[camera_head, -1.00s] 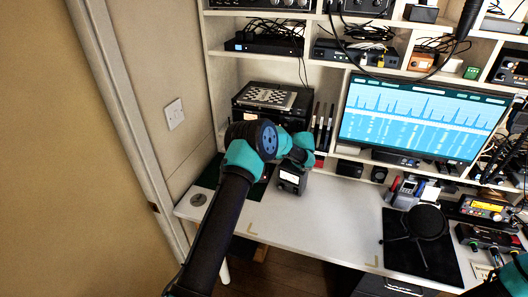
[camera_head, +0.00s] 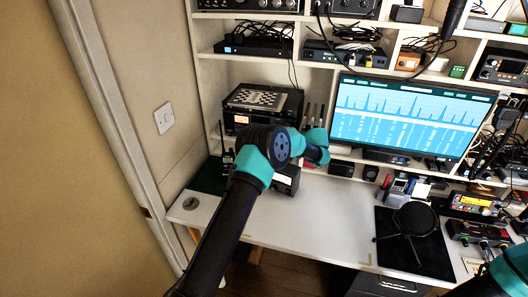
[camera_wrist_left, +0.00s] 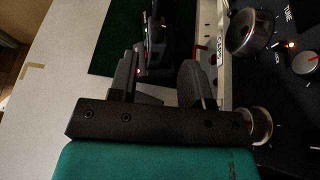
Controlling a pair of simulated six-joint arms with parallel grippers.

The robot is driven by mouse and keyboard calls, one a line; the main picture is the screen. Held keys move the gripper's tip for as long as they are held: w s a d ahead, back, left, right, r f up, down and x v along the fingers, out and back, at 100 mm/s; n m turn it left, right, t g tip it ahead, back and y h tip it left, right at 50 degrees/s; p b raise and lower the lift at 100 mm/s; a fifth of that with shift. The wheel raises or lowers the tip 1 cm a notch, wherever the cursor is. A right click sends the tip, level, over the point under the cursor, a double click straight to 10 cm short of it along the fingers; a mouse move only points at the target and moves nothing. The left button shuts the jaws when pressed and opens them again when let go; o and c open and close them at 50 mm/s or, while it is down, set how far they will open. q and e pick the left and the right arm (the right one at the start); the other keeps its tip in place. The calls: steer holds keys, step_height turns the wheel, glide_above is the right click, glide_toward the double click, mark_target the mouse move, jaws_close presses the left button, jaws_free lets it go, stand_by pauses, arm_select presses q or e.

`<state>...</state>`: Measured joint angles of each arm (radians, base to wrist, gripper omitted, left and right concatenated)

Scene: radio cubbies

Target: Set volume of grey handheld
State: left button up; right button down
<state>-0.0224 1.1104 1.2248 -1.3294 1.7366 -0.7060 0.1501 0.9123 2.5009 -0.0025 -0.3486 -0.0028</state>
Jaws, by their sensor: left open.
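My left gripper (camera_wrist_left: 158,68) is open and empty in the left wrist view, with its two dark fingers apart. A dark grey handheld (camera_wrist_left: 155,42) with a small red light stands beyond the fingertips, between them in the picture, apparently clear of them. It stands at the edge of a green mat (camera_wrist_left: 108,38). In the head view the handheld (camera_head: 228,160) shows as a thin dark shape with an antenna, left of my forearm. My left fingers are hidden behind my arm there. Its volume knob cannot be made out. My right gripper is out of view.
A black radio (camera_wrist_left: 275,60) with knobs lies close on the right in the wrist view. A black box (camera_head: 287,182) stands below my left wrist. The white desk (camera_head: 315,215) is clear in front.

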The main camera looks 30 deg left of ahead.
arm_select(q)
steer(key=v, duration=0.8)
steer(key=shift+d, duration=0.2)
steer(key=shift+w, duration=0.1)
